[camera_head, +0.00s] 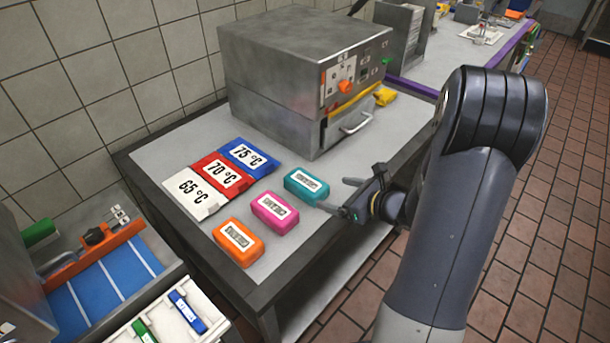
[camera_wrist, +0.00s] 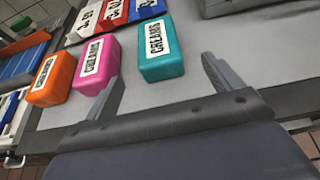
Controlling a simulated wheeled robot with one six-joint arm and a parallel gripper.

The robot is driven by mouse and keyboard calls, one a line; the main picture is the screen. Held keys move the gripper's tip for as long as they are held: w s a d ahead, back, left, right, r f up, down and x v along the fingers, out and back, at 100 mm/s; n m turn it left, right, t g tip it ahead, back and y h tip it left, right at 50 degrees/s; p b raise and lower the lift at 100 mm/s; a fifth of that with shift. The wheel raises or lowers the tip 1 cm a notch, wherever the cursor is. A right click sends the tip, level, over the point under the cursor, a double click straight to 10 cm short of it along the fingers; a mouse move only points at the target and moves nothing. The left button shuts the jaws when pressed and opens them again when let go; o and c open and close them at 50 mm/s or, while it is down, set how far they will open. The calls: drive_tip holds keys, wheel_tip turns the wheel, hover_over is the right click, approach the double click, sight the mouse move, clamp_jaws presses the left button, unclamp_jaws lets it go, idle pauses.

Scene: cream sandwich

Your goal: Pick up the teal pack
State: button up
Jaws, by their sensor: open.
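The teal pack (camera_head: 306,187) lies on the grey table, at the right end of a row of three packs. It has a white label that reads "CREAMS" in the wrist view (camera_wrist: 161,62). My gripper (camera_head: 335,195) is open and empty, just to the right of the teal pack in the head view. In the wrist view my gripper's fingers (camera_wrist: 160,84) point toward the packs. The teal pack is ahead of them, between the two fingertips and apart from them as far as I can tell.
A pink pack (camera_head: 274,213) and an orange pack (camera_head: 239,243) lie beside the teal one. Blue, red and white temperature signs (camera_head: 220,174) lie behind them. A metal machine (camera_head: 290,75) with a handled drawer stands at the back. The table's front edge is near my gripper.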

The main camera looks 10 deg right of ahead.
sight(322, 189)
drive_tip(key=x, duration=0.5)
drive_tip(key=shift+w+a+f+p, duration=0.1)
drive_tip(key=shift+w+f+p, duration=0.15)
drive_tip(key=shift+w+p, duration=0.05)
drive_tip(key=shift+p+x, duration=0.65)
drive_tip(key=shift+x, duration=1.9)
drive_tip(key=shift+s+a+f, duration=0.15)
drive_tip(key=shift+s+f, duration=0.05)
drive_tip(key=shift+s, duration=0.05)
drive_tip(key=shift+c, duration=0.2)
drive_tip(key=c, duration=1)
